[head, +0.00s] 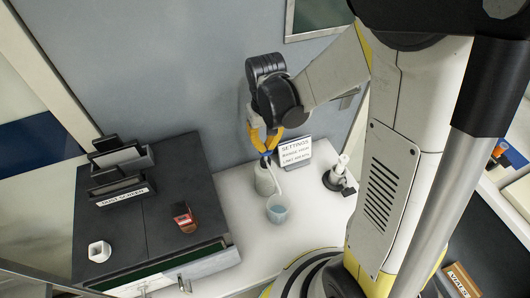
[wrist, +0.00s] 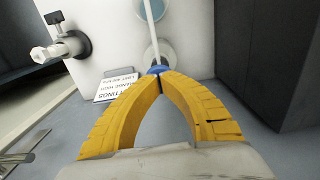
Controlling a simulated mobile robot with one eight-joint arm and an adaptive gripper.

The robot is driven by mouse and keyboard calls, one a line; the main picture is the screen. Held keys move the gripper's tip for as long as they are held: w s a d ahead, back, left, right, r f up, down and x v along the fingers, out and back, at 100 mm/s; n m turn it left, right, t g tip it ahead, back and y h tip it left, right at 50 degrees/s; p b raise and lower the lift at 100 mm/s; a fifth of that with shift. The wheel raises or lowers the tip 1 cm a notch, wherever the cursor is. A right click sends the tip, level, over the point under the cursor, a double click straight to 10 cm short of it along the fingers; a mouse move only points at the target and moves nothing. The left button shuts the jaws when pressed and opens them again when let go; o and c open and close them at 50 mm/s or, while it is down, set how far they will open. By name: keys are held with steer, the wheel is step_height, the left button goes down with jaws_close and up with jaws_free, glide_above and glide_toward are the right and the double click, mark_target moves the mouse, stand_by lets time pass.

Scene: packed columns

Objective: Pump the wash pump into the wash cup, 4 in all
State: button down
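The wash pump (head: 264,178) is a pale bottle standing upright on the white counter, with a blue top and a thin white spout. The spout slants down to the wash cup (head: 277,208), a small translucent cup with bluish contents. My gripper (head: 267,150) points down just above the pump. In the wrist view its yellow fingers (wrist: 159,76) meet at the tips, right at the pump's blue top (wrist: 158,69). Whether the tips press on it or only hover close, I cannot tell. The pump's white spout (wrist: 149,14) runs away from the blue top.
A settings sign (head: 294,151) stands behind the pump. A white nozzle on a black base (head: 339,177) is to the right. A dark cabinet top (head: 150,222) at left carries black boxes, a red-brown block (head: 184,217) and a white holder (head: 99,251). A grey wall is behind.

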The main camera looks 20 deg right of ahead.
steer(key=shift+f+b, duration=1.1)
steer(key=shift+f, duration=0.4)
steer(key=shift+r+p, duration=2.05)
steer(key=shift+r, duration=1)
steer(key=shift+f, duration=0.15)
